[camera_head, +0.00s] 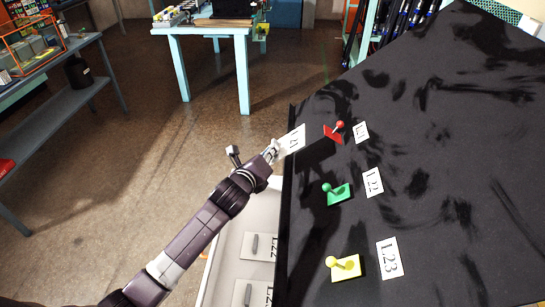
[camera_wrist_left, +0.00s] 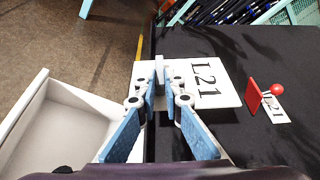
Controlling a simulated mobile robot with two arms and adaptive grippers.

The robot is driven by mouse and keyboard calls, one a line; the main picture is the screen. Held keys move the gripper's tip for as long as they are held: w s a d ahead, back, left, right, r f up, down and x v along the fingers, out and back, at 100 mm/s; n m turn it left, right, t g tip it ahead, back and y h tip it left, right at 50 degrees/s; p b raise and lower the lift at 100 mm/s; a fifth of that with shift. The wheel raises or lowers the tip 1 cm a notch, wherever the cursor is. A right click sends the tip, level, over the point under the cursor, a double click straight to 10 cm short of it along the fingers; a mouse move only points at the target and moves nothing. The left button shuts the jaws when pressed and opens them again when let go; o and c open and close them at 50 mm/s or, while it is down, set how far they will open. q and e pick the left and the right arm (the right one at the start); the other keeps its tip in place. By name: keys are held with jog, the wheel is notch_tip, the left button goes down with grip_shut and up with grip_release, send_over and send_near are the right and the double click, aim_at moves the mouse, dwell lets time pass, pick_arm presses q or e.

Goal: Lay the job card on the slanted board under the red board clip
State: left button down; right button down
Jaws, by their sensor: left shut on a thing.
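My left gripper (camera_head: 274,150) is shut on the white job card (camera_head: 292,140), marked L21. In the left wrist view, the fingertips (camera_wrist_left: 161,88) pinch its near end and the card (camera_wrist_left: 212,84) reaches right, over the black slanted board (camera_head: 430,200). The red board clip (camera_head: 334,134), with a red ball knob, is just right of the card; it also shows in the left wrist view (camera_wrist_left: 254,96). A gap shows between card and clip in the head view. Whether the card touches the board, I cannot tell. My right gripper is out of view.
A label L21 (camera_head: 361,132) is beside the red clip. Green (camera_head: 340,194) and yellow (camera_head: 345,266) clips have labels L22 (camera_head: 373,182) and L23 (camera_head: 387,258). A white tray (camera_wrist_left: 70,125) left of the board holds other cards (camera_head: 258,247).

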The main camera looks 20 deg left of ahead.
pick_arm(q)
jog(key=shift+d+r+p, duration=0.1)
jog(key=shift+p, duration=0.3)
jog(key=shift+d+f+b, duration=0.3)
jog(key=b, duration=0.2)
send_over(294, 176)
jog(key=a, duration=0.2)
jog(key=shift+s+f, duration=0.25)
jog(key=shift+f, duration=0.9)
jog(key=shift+w+d+f+b, duration=0.2)
jog(key=shift+d+f+b, duration=0.6)
jog(key=shift+d+f, duration=0.25)
jog(key=c, duration=2)
grip_release()
